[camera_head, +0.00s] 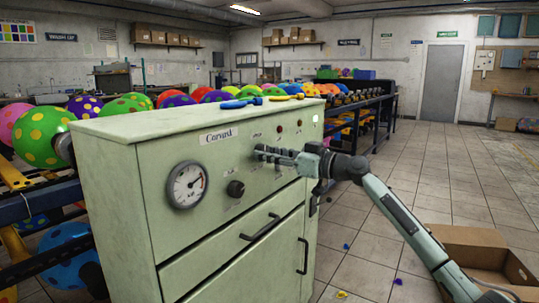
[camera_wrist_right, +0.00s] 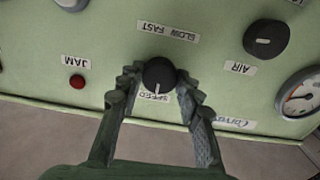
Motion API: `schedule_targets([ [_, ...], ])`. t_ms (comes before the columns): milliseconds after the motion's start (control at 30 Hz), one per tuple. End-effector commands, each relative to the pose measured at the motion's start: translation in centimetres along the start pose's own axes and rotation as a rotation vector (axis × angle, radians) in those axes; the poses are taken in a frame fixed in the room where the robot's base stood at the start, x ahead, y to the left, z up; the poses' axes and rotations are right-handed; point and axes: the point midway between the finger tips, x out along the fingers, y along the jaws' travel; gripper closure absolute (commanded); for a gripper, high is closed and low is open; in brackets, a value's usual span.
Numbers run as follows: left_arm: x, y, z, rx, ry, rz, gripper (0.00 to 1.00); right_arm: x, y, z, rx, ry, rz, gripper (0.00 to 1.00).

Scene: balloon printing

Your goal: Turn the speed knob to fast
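The pale green machine (camera_head: 135,123) stands in front of me. In the right wrist view, which shows its panel upside down, the black speed knob (camera_wrist_right: 160,72) sits between the fingertips of my right gripper (camera_wrist_right: 159,79). The fingertips lie close against both sides of the knob, so the gripper looks shut on it. The knob's white mark points down in that view, toward the SPEED label (camera_wrist_right: 153,97); the SLOW FAST label (camera_wrist_right: 168,32) is on its other side. In the head view my right gripper (camera_head: 260,153) reaches the panel from the right and hides the knob. My left gripper is not in view.
The AIR knob (camera_head: 236,188) and a gauge (camera_head: 187,185) are left of the gripper. A red JAM button (camera_wrist_right: 77,82) is beside it in the wrist view. Balloons (camera_head: 42,137) line racks behind; an open cardboard box (camera_head: 465,237) stands at right. The floor between is mostly clear.

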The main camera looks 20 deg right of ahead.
Motion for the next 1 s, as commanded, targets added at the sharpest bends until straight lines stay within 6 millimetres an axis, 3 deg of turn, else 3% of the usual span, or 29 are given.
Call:
schedule_targets([
  [167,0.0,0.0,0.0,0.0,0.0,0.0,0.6,0.0,0.0,0.0,0.0,0.0,0.0,0.94],
  [567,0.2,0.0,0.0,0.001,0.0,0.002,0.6,0.0,0.0,-0.1,0.089,0.001,0.001,0.94],
  [1000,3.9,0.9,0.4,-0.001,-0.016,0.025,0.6,0.0,-0.1,-0.2,0.464,0.0,-0.001,0.94],
])
